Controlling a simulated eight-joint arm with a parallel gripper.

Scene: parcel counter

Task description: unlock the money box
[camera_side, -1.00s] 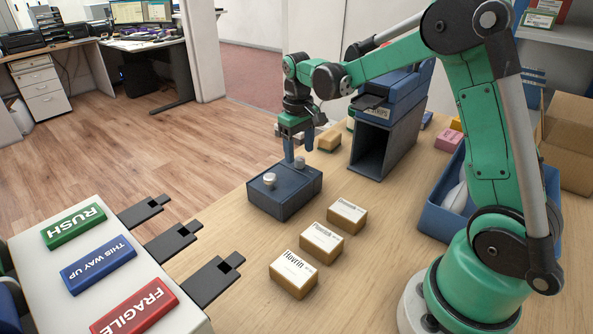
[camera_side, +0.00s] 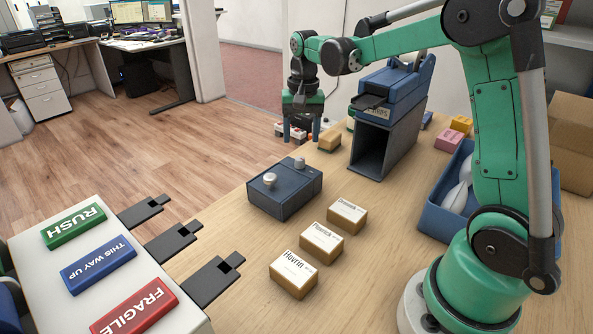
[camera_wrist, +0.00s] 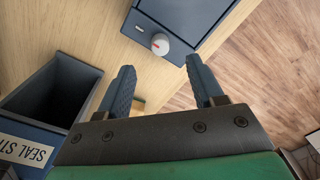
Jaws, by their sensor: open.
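The money box (camera_side: 283,193) is a dark blue box on the counter with two pale round knobs on top. The nearer knob (camera_side: 269,180) and the farther knob (camera_side: 300,163) stand apart. In the wrist view part of the box (camera_wrist: 190,18) shows at the top, with a pale knob (camera_wrist: 160,44) bearing a red mark. My gripper (camera_side: 301,138) is open and empty, raised above and behind the farther knob. In the wrist view its spread fingertips (camera_wrist: 159,64) are just below the knob, with nothing between them. The box's front is not clear enough to show a lock state.
Three small labelled parcels (camera_side: 321,244) lie right of the box. A small tan parcel (camera_side: 329,142) is near my gripper. A blue bin (camera_side: 436,222) stands at right.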

